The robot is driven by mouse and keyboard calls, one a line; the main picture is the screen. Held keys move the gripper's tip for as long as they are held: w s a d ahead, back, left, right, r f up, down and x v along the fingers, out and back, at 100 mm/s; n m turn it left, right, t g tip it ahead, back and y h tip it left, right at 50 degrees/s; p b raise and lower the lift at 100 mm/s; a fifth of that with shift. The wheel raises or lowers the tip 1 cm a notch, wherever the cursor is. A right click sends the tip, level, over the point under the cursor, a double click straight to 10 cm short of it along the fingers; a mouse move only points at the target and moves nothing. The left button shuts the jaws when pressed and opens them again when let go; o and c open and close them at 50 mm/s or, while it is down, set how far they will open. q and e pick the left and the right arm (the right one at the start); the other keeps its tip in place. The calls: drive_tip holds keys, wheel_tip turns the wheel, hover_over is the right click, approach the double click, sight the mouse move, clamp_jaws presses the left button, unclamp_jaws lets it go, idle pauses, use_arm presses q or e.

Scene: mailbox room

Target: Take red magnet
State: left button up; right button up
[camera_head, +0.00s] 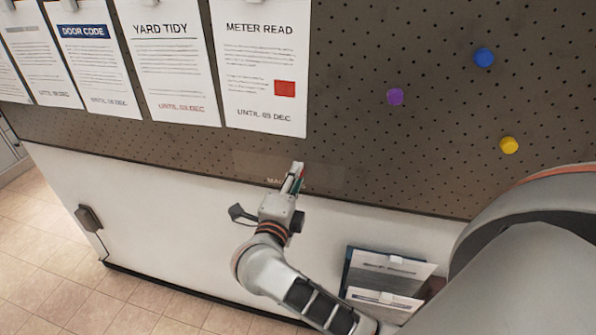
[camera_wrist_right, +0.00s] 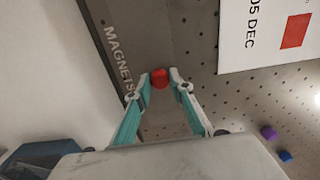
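The red magnet (camera_wrist_right: 160,78) is a small round piece, seen in the right wrist view between the two fingertips of my right gripper (camera_wrist_right: 161,79). The fingertips meet its two sides, with no clear gap, so the gripper looks shut on it. In the head view my right gripper (camera_head: 296,172) is close to the perforated board's lower edge, over the magnets label strip. The magnet is not clearly visible there, hidden by the fingers. I cannot tell whether it still touches the board. My left gripper is not in view.
The brown perforated board (camera_head: 400,150) holds a purple magnet (camera_head: 396,97), a blue magnet (camera_head: 484,57) and a yellow magnet (camera_head: 509,145). A meter read notice (camera_head: 262,55) with a printed red square hangs to the upper left. A holder with papers (camera_head: 390,268) is below the board.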

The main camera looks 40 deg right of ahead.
drive_tip(key=c, duration=0.4)
drive_tip(key=shift+o, duration=0.2)
drive_tip(key=shift+a, duration=0.1)
drive_tip(key=shift+s+a+p, duration=0.5)
drive_tip(key=shift+s, duration=0.05)
drive_tip(key=shift+s+a+p, duration=0.3)
drive_tip(key=shift+s+a, duration=0.05)
drive_tip(key=shift+a, duration=0.1)
drive_tip(key=shift+s+a, duration=0.1)
drive_tip(key=p+v, duration=0.2)
drive_tip(key=v, duration=0.5)
drive_tip(key=shift+a+f, duration=0.1)
idle(0.3)
